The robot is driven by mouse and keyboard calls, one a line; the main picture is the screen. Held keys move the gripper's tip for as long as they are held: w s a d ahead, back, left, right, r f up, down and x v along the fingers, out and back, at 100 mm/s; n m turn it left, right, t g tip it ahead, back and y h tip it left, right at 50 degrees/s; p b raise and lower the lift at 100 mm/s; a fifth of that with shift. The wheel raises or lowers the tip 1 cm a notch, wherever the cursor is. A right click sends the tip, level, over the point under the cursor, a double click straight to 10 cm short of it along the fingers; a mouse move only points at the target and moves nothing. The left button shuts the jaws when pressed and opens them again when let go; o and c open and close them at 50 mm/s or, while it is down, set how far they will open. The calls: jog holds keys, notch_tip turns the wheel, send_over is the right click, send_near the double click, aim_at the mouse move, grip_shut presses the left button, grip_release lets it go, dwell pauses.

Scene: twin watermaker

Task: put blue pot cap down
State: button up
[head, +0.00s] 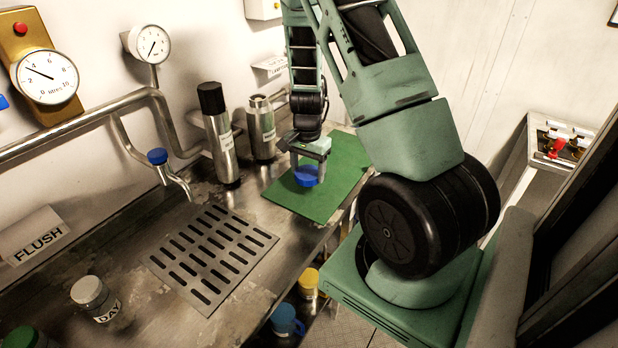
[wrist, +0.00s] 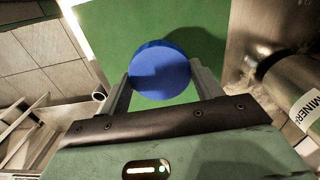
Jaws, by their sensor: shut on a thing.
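The blue pot cap (head: 307,176) is a round blue disc. It shows large in the wrist view (wrist: 160,70) between the two fingers. My gripper (head: 308,160) is shut on the cap, with one finger on each side (wrist: 160,82). The cap is over the green mat (head: 330,195) on the steel counter. I cannot tell whether the cap touches the mat or hangs just above it.
A steel flask with a black top (head: 219,135) and a second steel flask (head: 261,128) stand left of the mat. A slotted drain plate (head: 212,258) lies nearer. A blue-topped tap (head: 166,170) stands above it. The mat around the cap is clear.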

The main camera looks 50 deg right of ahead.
aim_at(308, 172)
jog(key=shift+f, duration=2.1)
jog(key=shift+f, duration=0.1)
jog(key=o, duration=1.2)
